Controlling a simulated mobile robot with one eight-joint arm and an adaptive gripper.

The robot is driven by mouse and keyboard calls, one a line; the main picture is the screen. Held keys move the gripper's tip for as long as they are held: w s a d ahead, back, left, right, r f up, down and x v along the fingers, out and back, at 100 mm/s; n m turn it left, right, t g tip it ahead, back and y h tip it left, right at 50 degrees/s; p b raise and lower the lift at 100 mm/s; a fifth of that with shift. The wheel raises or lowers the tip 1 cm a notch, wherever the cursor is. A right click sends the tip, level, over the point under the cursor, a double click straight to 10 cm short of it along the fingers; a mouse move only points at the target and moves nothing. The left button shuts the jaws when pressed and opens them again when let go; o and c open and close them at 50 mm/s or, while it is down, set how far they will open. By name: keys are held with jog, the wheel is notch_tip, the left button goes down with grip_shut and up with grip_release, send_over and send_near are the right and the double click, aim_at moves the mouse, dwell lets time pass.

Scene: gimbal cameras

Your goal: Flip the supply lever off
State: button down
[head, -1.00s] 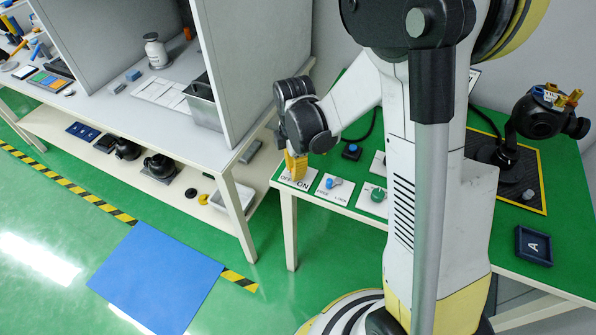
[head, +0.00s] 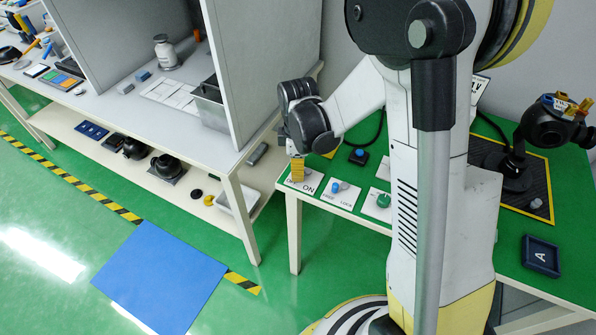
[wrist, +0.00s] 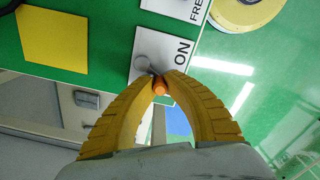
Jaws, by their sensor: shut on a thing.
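The supply lever (wrist: 160,88) shows an orange tip and a grey pivot in the wrist view. It stands on a white OFF/ON plate (head: 313,183) at the green table's near-left corner; the plate also shows in the wrist view (wrist: 181,76). My gripper (wrist: 160,76) has yellow ribbed fingers closed around the lever, with the orange tip between them. In the head view my gripper (head: 297,171) is over the plate's OFF side and partly covers that word. ON is readable. The lever itself is hidden behind the fingers in the head view.
Beside the plate are a blue FREE/LOCK knob (head: 336,187), a green knob (head: 383,201) and a blue button box (head: 358,155). A dark tray marked A (head: 540,266) lies at the right. A grey divider panel (head: 265,70) stands left of my gripper.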

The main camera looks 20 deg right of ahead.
jog(key=c, duration=1.4)
grip_release()
notch_tip(320, 180, up, 12)
jog(key=s+r+m+t, duration=0.2)
jog(key=s+m, duration=0.2)
jog(key=s+d+r+m+t, duration=0.1)
jog(key=s+r+m+t, duration=0.1)
jog(key=s+m, duration=0.3)
jog(key=s+r+m+t, duration=0.3)
jog(key=s+m, duration=0.2)
jog(key=shift+s+d+r, duration=0.1)
jog(key=shift+s+d, duration=0.15)
jog(key=shift+d, duration=0.05)
